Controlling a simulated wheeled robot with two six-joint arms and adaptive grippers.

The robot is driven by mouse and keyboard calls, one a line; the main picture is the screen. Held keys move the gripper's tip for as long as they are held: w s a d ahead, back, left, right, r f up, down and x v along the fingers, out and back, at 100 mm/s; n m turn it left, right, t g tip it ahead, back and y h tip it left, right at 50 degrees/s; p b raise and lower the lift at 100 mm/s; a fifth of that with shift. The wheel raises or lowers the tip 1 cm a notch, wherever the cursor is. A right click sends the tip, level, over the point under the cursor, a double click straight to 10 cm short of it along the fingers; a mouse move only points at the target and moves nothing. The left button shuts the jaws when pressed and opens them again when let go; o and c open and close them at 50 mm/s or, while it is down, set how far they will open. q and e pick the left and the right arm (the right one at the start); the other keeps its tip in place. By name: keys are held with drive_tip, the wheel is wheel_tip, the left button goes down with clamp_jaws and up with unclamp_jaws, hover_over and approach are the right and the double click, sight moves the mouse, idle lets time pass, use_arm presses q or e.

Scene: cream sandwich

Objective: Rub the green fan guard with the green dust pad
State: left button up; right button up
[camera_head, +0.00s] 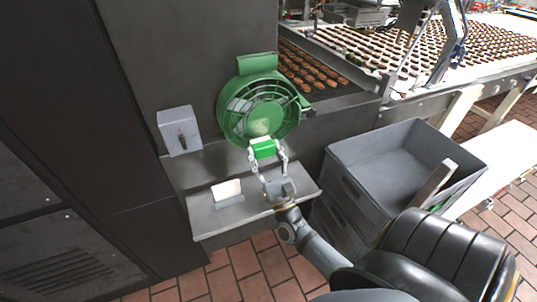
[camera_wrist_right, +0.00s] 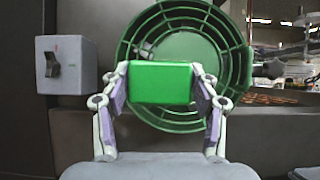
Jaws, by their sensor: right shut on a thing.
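The green fan guard (camera_head: 259,108) is a round, ribbed cage on the dark machine wall, with a pale dusty patch near its middle. It fills the upper middle of the right wrist view (camera_wrist_right: 228,48). My right gripper (camera_head: 263,150) is shut on the green dust pad (camera_head: 263,148), which has a pale top edge in the head view. The pad (camera_wrist_right: 161,83) sits between both fingers in the wrist view, in front of the guard's lower part. I cannot tell whether pad and guard touch. My left gripper is not in view.
A grey switch box (camera_head: 180,130) is on the wall left of the guard. Below is a metal shelf (camera_head: 205,222) with a white card (camera_head: 227,190) in a holder. A grey crate (camera_head: 350,165) stands at the right. A conveyor with cookies (camera_head: 312,72) runs behind.

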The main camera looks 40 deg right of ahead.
drive_tip(key=w, duration=0.1)
drive_tip(key=w+d, duration=0.1)
drive_tip(key=w, duration=0.1)
drive_tip(key=shift+w, duration=0.3)
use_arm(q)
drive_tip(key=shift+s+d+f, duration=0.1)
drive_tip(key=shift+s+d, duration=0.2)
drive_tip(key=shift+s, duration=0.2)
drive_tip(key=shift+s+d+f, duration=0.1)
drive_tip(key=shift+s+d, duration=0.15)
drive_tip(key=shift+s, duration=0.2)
use_arm(e)
drive_tip(key=shift+w, duration=0.3)
use_arm(q)
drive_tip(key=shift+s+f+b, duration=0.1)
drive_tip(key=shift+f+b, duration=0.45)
drive_tip(key=shift+b, duration=0.1)
use_arm(e)
drive_tip(key=shift+w+d, duration=0.3)
drive_tip(key=shift+w, duration=0.65)
drive_tip(key=shift+d, duration=0.1)
